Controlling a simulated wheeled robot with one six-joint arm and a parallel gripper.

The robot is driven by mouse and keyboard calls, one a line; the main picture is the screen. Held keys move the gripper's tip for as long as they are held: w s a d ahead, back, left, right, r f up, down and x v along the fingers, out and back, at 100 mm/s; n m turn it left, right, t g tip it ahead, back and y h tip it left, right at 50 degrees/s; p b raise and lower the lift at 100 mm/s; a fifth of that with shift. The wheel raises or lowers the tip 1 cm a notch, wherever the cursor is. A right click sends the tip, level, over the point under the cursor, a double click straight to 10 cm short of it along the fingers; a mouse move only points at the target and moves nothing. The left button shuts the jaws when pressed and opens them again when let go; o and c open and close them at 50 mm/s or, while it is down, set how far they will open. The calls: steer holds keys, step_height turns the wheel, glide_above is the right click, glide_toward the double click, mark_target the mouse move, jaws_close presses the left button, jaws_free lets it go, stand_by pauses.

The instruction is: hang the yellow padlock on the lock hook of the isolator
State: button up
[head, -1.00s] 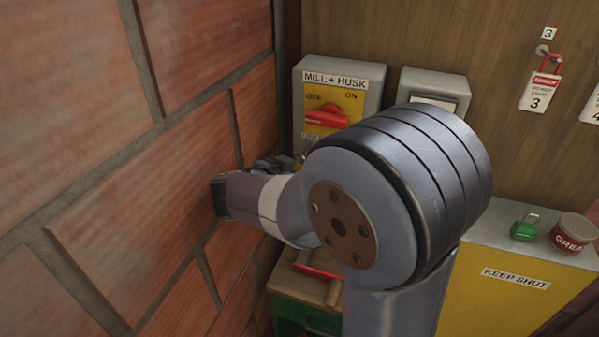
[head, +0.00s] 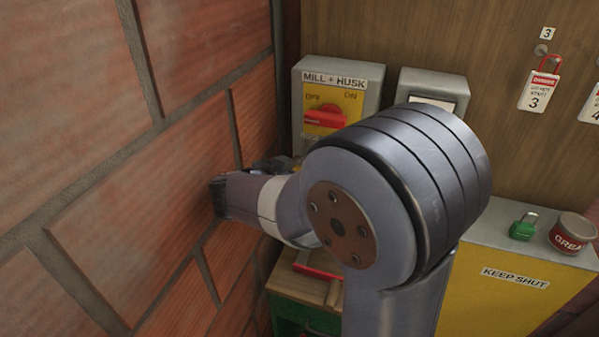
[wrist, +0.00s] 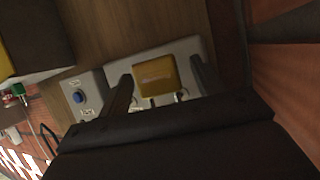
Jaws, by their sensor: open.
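The isolator (head: 371,84) is a grey box labelled MILL + HUSK on the back wall, with a yellow OFF/ON face and a red handle (head: 325,116). My arm hides its lower right part. In the wrist view, the yellow padlock (wrist: 157,75) is a yellow block between the two dark fingers of my gripper (wrist: 162,78), in front of a grey box. The fingers are open, with a gap on the right side of the padlock. In the head view my arm mostly hides the gripper.
A brick wall (head: 150,190) stands close on the left. A second grey box (head: 433,80) is right of the isolator. A green padlock (head: 523,227) and a grease tin (head: 572,233) stand on the KEEP SHUT cabinet (head: 500,300). A red-shackled tag (head: 540,90) hangs at upper right.

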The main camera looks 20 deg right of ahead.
steer(key=b+v, duration=0.1)
steer(key=v, duration=0.6)
steer(key=shift+s+a, duration=0.2)
steer(key=p+x, duration=0.1)
steer(key=x, duration=0.6)
steer(key=shift+d+r, duration=0.1)
steer(key=shift+w+r, duration=0.15)
steer(key=shift+s+a+r, duration=0.15)
steer(key=shift+s+a, duration=0.2)
steer(key=shift+s, duration=0.2)
steer(key=shift+s+a+r, duration=0.15)
steer(key=shift+s+a, duration=0.2)
steer(key=shift+s, duration=0.15)
